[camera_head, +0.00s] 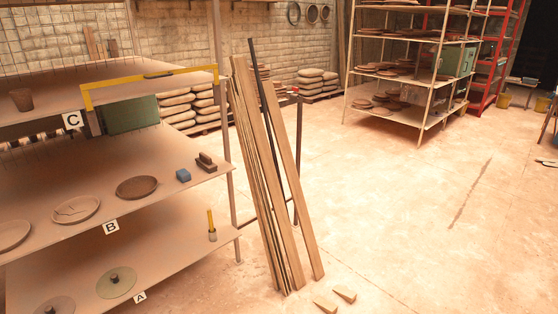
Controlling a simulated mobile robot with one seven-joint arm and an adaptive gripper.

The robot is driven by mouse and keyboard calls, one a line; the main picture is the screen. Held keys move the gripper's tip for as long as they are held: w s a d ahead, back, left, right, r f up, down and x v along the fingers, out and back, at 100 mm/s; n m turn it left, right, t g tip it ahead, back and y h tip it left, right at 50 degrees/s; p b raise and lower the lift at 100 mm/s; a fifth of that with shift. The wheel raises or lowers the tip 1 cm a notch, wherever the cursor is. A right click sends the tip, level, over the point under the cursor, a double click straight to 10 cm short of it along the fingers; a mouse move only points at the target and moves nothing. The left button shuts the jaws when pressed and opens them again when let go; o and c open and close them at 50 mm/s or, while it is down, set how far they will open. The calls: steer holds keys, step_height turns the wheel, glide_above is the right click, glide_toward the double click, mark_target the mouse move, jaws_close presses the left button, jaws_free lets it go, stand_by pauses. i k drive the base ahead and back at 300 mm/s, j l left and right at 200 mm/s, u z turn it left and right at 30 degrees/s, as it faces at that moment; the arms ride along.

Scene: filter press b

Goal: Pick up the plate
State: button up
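Three shallow round plates lie in a row on the middle shelf, labelled B, at the left. One pale plate (12,236) is cut off by the left edge of the picture. A second pale plate (76,210) has dark crack lines across it. A darker brown plate (137,187) lies to its right. I cannot tell which plate the task means. More plates or dishes (388,100) are stacked on the far rack. My gripper is not in view.
The shelf unit's B board (165,205) also holds a blue block (183,175) and a brown brush-like object (206,162). Knobbed discs (116,283) lie on shelf A below. Wooden planks (265,180) lean right of the shelves. Open floor (400,220) spreads to the right.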

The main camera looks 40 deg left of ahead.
mark_target(77, 210)
steer(key=u, duration=2.75)
